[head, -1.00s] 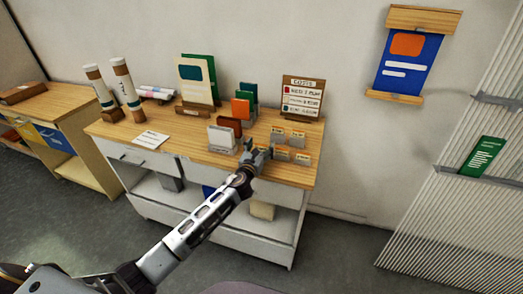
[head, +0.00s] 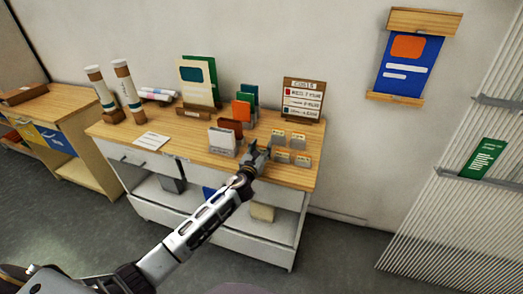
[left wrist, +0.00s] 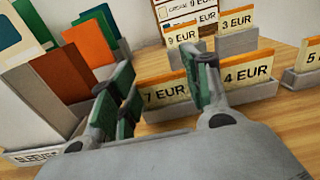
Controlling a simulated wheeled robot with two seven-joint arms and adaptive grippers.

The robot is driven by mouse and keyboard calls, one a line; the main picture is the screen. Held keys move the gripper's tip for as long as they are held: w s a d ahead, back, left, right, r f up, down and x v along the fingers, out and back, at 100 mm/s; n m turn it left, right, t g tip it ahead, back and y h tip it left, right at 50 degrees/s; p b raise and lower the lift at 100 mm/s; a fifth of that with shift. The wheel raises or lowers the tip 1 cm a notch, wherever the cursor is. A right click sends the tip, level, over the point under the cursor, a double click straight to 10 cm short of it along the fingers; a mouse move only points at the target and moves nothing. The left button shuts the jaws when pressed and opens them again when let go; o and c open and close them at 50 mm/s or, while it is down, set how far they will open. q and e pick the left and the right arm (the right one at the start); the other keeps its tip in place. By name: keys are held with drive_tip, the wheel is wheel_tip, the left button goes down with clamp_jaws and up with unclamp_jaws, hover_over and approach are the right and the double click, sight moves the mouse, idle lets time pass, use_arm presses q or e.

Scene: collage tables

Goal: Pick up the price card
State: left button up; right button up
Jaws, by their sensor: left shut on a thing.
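Several small price cards with orange top edges stand in grey holders on the wooden tabletop; some show in the head view (head: 281,157). In the left wrist view the "7 EUR" card (left wrist: 164,93) stands between my fingers, with the "4 EUR" card (left wrist: 247,73) just right of it. The "9 EUR" card (left wrist: 181,36) and "3 EUR" card (left wrist: 237,21) are behind. My left gripper (head: 259,149) is low at the table's front edge; in the wrist view (left wrist: 160,95) its fingers are shut on the "7 EUR" card, which still appears at its holder. My right gripper is not in view.
A grey rack with coloured cards (head: 222,141) stands close left of the gripper. A price board (head: 303,98) stands behind the small cards. A white card (head: 151,140) lies flat at the left, near upright tubes (head: 128,92).

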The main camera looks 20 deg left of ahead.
use_arm(q)
drive_tip(key=shift+r, duration=0.6)
wheel_tip(320, 180, up, 9)
drive_tip(key=p, duration=0.2)
drive_tip(key=shift+p, duration=0.35)
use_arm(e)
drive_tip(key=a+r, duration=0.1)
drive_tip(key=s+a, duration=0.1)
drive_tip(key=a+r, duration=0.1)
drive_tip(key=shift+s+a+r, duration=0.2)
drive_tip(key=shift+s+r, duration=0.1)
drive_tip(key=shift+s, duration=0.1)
use_arm(q)
drive_tip(key=shift+f, duration=0.1)
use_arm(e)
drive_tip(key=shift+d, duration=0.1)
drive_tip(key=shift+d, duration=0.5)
